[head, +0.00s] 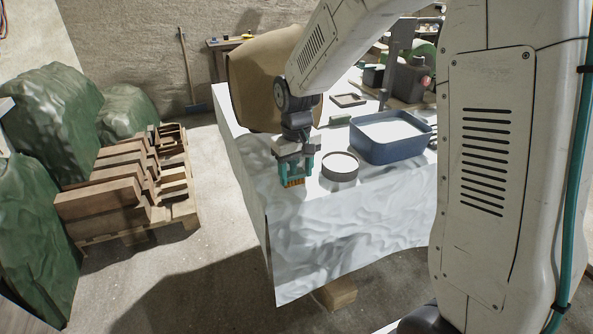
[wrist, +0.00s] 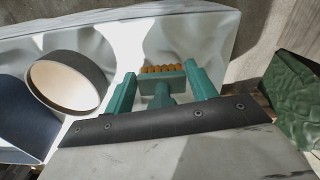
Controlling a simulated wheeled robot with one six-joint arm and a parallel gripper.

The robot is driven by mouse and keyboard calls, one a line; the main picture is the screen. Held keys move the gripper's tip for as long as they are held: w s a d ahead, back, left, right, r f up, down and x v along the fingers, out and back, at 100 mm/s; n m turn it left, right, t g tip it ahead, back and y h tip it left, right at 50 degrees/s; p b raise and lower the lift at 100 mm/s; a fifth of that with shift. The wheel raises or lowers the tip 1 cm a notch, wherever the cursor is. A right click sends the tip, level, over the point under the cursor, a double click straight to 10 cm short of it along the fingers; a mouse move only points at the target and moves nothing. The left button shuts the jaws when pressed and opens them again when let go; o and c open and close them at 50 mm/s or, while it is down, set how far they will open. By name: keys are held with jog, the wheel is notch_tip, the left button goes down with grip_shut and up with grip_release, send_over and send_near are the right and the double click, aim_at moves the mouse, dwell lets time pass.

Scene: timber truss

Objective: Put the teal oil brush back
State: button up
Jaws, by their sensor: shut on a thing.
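The teal oil brush shows in the wrist view (wrist: 162,80) between my two teal fingers, with its row of orange bristles facing away from the wrist. My gripper (head: 295,168) is shut on the brush and points down near the left end of the white-covered table. In the head view the brush (head: 293,182) shows low between the fingers, bristles down. I cannot tell whether the bristles touch the cloth. A round, dark-rimmed tin (head: 340,169) stands just right of my gripper. It also shows at the left in the wrist view (wrist: 88,67).
A blue tub (head: 390,150) stands right of the tin on the covered table (head: 340,225). A large brown rounded object (head: 262,75) is behind my gripper. Stacked timber (head: 110,190) on a pallet and green-covered heaps (head: 60,115) lie left across open floor.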

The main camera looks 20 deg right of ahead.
jog(key=o, duration=0.9)
jog(key=shift+f, duration=0.1)
notch_tip(320, 180, up, 12)
jog(key=s+d+r, duration=0.1)
jog(key=s, duration=1.3)
jog(key=s+d+r+m+t, duration=0.1)
jog(key=s+d, duration=0.1)
jog(key=s, duration=1.3)
jog(key=shift+r+m, duration=0.3)
jog(key=shift+r, duration=0.1)
